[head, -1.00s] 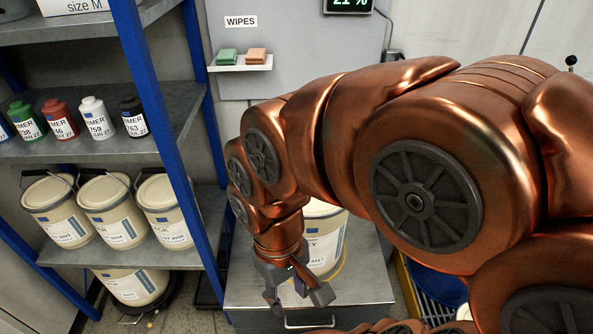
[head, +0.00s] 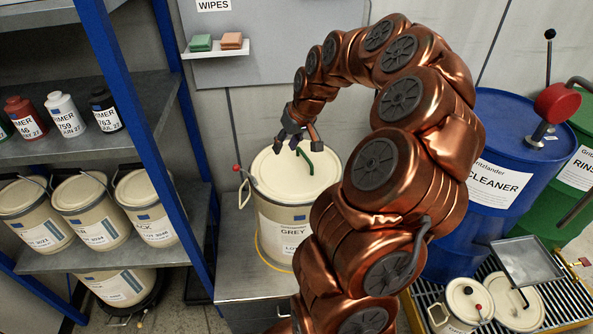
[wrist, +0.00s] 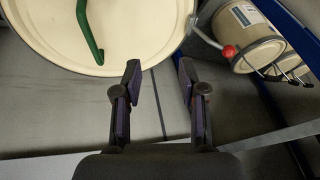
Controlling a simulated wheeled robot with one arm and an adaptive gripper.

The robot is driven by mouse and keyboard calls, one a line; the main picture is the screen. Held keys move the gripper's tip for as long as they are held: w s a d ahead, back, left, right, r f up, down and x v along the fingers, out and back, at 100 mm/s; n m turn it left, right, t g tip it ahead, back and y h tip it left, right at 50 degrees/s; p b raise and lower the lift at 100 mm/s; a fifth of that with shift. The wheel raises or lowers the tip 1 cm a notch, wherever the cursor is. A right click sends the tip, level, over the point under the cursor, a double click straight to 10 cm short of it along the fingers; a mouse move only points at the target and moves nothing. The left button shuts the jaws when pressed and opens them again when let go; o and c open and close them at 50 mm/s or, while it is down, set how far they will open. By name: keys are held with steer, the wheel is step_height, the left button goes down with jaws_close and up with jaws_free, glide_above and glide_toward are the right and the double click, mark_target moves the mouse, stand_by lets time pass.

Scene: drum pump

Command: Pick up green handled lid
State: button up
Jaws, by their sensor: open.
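The cream lid (head: 268,172) with a green bar handle (head: 305,160) lies on top of the large cream bucket labelled GREY (head: 270,213). In the wrist view the lid (wrist: 145,28) fills the top left, with its green handle (wrist: 88,32) left of my fingers. My gripper (head: 298,146) appears just behind the handle in the head view. In the wrist view my gripper (wrist: 158,76) is open and empty, with its fingertips near the lid's edge and apart from the handle. I cannot tell the exact height of the fingers over the lid.
The bucket stands on a grey cabinet (head: 235,287). Blue-framed shelves (head: 110,155) hold bottles and buckets at left. A blue drum (head: 500,130) stands at right. A wall ledge (head: 216,50) holds wipes.

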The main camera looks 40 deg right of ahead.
steer(key=m, duration=0.2)
glide_toward(305, 155)
step_height(305, 155, down, 3)
steer(key=shift+h, duration=0.4)
steer(key=shift+w+a+p+x, duration=0.15)
steer(key=shift+p+x, duration=0.35)
steer(key=shift+x, duration=0.8)
steer(key=shift+w+a+p+x, duration=0.1)
steer(key=shift+p+x, duration=0.45)
steer(key=shift+x, duration=0.75)
steer(key=shift+w+a+p+x, duration=0.15)
steer(key=shift+p+x, duration=0.35)
steer(key=shift+x, duration=0.8)
steer(key=shift+r, duration=0.2)
steer(key=shift+c, duration=0.2)
jaws_close()
